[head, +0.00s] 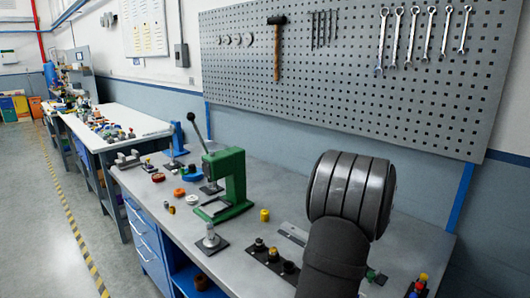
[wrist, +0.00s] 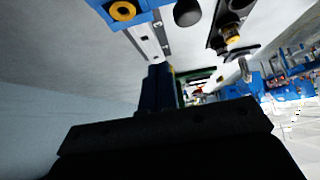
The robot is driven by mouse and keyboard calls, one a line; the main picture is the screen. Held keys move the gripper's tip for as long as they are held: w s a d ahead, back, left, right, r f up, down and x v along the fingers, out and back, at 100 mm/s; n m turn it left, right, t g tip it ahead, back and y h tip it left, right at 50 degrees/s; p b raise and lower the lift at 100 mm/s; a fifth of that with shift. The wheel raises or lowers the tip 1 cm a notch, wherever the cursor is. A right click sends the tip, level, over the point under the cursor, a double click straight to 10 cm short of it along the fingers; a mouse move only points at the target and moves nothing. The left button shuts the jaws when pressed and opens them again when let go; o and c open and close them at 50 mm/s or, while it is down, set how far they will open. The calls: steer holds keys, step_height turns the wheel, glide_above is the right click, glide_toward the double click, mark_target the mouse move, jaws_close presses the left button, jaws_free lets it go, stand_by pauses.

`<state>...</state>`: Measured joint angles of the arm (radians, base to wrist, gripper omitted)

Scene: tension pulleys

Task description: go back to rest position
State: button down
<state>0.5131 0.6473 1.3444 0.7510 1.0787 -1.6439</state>
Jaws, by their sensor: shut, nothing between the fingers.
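My gripper (wrist: 157,72) shows in the wrist view. Its dark blue fingers are together above the black gripper body, with nothing seen between them. It is over the grey workbench (head: 262,245). In the head view my dark arm stands over the bench's right part, and the gripper itself is hidden. No object is named by the task.
A green press (head: 233,180) with a lever stands mid-bench. A yellow part (head: 265,215), a black strip of fittings (head: 272,262) and a post on a black base (head: 211,241) lie nearby. A pegboard (head: 350,60) with tools is behind.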

steer(key=x, duration=0.7)
steer(key=shift+s+d+f, duration=0.1)
steer(key=shift+f, duration=0.5)
steer(key=shift+s+d+r, duration=0.15)
steer(key=shift+s+d, duration=1)
steer(key=shift+w+a, duration=0.25)
